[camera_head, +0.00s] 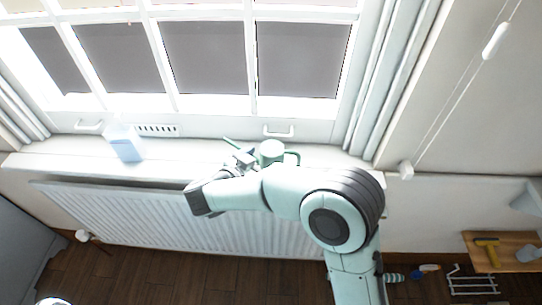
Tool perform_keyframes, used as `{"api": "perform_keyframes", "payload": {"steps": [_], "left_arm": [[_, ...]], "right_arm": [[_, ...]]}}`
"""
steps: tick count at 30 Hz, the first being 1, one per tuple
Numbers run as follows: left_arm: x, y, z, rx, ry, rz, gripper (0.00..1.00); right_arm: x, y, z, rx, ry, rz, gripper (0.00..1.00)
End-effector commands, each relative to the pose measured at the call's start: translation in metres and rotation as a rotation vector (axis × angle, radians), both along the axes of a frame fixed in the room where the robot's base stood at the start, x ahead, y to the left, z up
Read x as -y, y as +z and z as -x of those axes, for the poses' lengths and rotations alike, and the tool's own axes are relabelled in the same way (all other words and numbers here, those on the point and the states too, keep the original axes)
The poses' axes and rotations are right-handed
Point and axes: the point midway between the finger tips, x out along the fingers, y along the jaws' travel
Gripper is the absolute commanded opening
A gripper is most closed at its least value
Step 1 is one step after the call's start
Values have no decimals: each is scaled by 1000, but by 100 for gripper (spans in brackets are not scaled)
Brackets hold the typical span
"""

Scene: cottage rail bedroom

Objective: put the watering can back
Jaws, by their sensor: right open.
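A small green watering can (271,149) stands on the white window sill (185,150), below the window. Its thin spout points left and its handle loop is on the right. My right arm reaches in from the bottom right, and its open gripper (244,158) is at the can's left side, close to the spout. The arm hides the lower part of the can, and I cannot tell whether the fingers touch it. My left gripper is not in view.
A pale blue box-like container (125,145) stands on the sill to the left. A white radiator (130,215) hangs below the sill. A blind cord with a toggle (406,170) hangs at the right. A small wooden shelf (500,250) is at the lower right.

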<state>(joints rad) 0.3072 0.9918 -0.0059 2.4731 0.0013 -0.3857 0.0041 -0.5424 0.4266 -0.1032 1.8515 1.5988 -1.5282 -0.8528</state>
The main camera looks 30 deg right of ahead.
Motion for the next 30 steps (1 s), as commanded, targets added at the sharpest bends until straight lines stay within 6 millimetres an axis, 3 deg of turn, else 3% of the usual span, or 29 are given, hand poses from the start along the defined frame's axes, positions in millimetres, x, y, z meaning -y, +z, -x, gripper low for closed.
{"api": "perform_keyframes", "payload": {"steps": [6,12,30], "left_arm": [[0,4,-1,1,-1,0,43],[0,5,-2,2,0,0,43],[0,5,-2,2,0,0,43]], "right_arm": [[-39,18,17,1,3,0,100],[-57,26,26,0,1,0,100],[-59,27,27,0,-1,0,100]]}}
